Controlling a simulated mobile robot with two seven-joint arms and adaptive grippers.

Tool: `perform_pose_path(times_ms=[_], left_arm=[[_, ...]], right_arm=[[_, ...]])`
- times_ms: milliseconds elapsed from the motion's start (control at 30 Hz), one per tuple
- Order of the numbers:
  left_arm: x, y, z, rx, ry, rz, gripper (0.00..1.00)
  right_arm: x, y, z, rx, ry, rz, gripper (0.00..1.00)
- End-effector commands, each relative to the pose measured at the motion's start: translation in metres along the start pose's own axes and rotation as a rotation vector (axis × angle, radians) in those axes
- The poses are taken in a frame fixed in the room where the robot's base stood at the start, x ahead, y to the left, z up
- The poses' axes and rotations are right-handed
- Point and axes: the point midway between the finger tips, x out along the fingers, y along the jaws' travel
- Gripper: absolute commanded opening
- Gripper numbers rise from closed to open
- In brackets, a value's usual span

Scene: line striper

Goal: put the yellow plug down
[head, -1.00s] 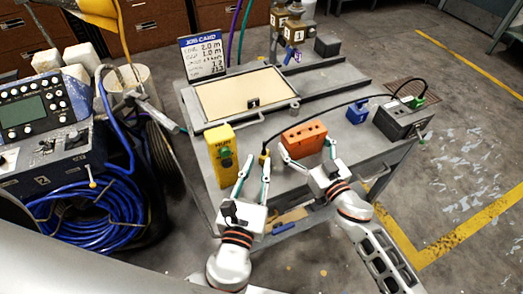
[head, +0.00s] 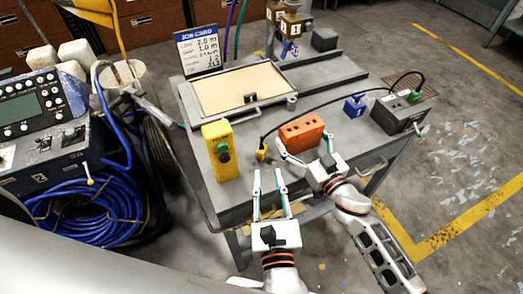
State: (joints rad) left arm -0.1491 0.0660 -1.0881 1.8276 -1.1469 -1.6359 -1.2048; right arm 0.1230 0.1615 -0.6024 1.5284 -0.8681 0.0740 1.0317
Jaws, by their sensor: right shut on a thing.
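The yellow plug (head: 262,151) stands roughly upright on the grey cart top (head: 238,203), with a black cable rising from it. My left gripper (head: 268,173) is open and empty, on the near side of the plug and apart from it. An orange block (head: 302,131) with holes in its side lies just right of the plug. My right gripper (head: 305,146) is shut on the orange block, with one finger at each end of it.
A yellow box (head: 221,152) with a green button stands left of the plug. The cable runs right to a black box (head: 398,113) with a green plug. A blue block (head: 355,106) sits nearby. A framed tan panel (head: 240,88) lies behind.

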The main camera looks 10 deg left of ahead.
Motion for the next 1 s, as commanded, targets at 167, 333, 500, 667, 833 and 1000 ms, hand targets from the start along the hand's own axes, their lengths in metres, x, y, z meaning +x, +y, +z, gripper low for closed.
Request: perform_pose_path(times_ms=[167,333,500,667,833,1000], left_arm=[[0.003,-0.003,0.003,0.007,-0.013,0.022,0.24],[0.03,-0.002,0.003,0.009,-0.016,0.024,0.24],[0.055,-0.001,0.003,0.009,-0.013,0.024,0.24],[0.065,-0.001,0.003,0.009,-0.011,0.023,0.24],[0.083,0.002,0.002,0.01,-0.014,0.024,0.24],[0.107,0.004,0.001,0.008,-0.014,0.022,0.24]], right_arm=[[0.0,0.0,0.0,0.0,0.0,0.0,0.5],[0.0,0.0,0.0,0.0,0.0,0.0,0.5],[0.0,0.0,0.0,0.0,0.0,0.0,0.5],[0.0,0.0,0.0,0.0,0.0,0.0,0.5],[0.0,0.0,0.0,0.0,0.0,0.0,0.5],[0.0,0.0,0.0,0.0,0.0,0.0,0.5]])
